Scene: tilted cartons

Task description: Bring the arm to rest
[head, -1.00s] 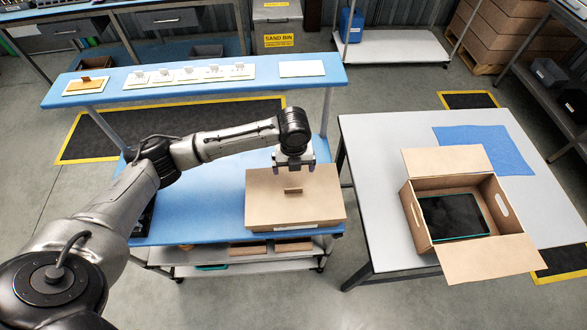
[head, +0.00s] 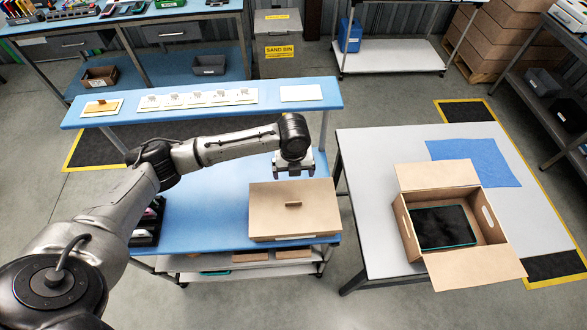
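My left arm comes in from the left. Its gripper (head: 293,172) hangs pointing down over the far edge of a closed brown carton (head: 270,220), behind the small handle block (head: 293,204) on the lid. The two fingers are apart with nothing seen between them. The carton sits on the blue workbench (head: 205,195). An open carton (head: 455,205) stands tilted on the grey table at the right, flaps spread, with a dark tablet-like item (head: 443,227) inside. My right gripper is not in view.
A raised blue shelf (head: 215,106) with white cards runs behind the arm. A dark tray (head: 147,225) stands at the bench's left end. A blue mat (head: 480,160) lies on the grey table (head: 380,160).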

